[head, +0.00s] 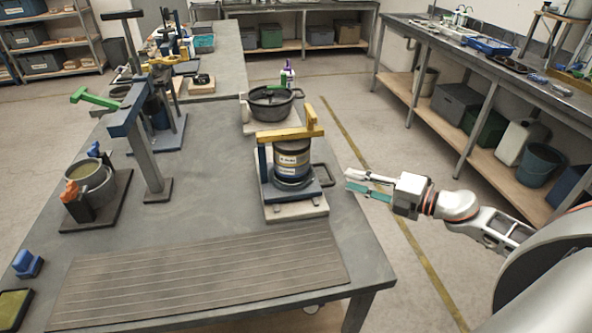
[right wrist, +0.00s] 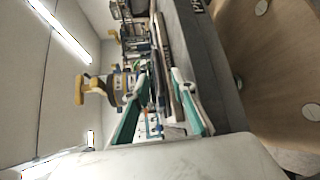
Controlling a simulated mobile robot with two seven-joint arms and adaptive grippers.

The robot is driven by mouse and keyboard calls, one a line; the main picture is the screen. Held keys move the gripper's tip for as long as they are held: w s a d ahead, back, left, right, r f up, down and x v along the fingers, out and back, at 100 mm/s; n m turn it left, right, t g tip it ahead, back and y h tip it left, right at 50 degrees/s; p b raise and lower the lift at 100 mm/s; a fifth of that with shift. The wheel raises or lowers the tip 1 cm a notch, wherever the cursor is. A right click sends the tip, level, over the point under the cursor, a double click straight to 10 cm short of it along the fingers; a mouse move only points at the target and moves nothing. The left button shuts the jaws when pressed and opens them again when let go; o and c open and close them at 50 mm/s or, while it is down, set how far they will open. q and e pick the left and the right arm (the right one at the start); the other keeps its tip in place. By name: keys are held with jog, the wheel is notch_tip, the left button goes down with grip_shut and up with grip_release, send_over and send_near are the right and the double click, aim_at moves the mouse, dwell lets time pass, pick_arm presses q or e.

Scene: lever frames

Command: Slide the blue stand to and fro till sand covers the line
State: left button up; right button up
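The blue stand (head: 268,187) sits on a pale block (head: 297,212) near the right edge of the grey table. It carries a labelled cylinder (head: 292,158) under a yellow top bar (head: 290,134), and a dark loop handle (head: 323,175) sticks out on its right. I cannot make out sand or a line on the cylinder. My right gripper (head: 348,180) is open and empty, just right of the handle and apart from it, beyond the table edge. In the right wrist view its two teal fingers (right wrist: 159,77) are spread, and the yellow bar (right wrist: 95,88) shows sideways. My left gripper is not in view.
A lidded black pot (head: 270,103) stands behind the stand. A ribbed mat (head: 200,278) lies in front. A blue post with a green handle (head: 95,98) and a pot (head: 92,182) stand left. The table's middle is clear. A shelved bench (head: 450,120) runs along the right.

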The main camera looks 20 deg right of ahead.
aim_at(329, 171)
jog(key=shift+w+a+r, duration=0.2)
jog(key=shift+w+a, duration=0.15)
jog(key=shift+w, duration=0.2)
jog(key=shift+w+a, duration=0.15)
jog(key=shift+w, duration=0.15)
jog(key=x, duration=0.5)
jog(key=shift+f, duration=0.1)
jog(key=shift+w+a+f+p, duration=0.15)
jog(key=shift+w+a+p, duration=0.15)
jog(key=shift+w, duration=0.1)
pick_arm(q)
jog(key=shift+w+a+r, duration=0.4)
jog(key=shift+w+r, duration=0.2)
pick_arm(e)
jog(key=shift+w, duration=0.1)
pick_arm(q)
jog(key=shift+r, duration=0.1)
pick_arm(e)
grip_shut()
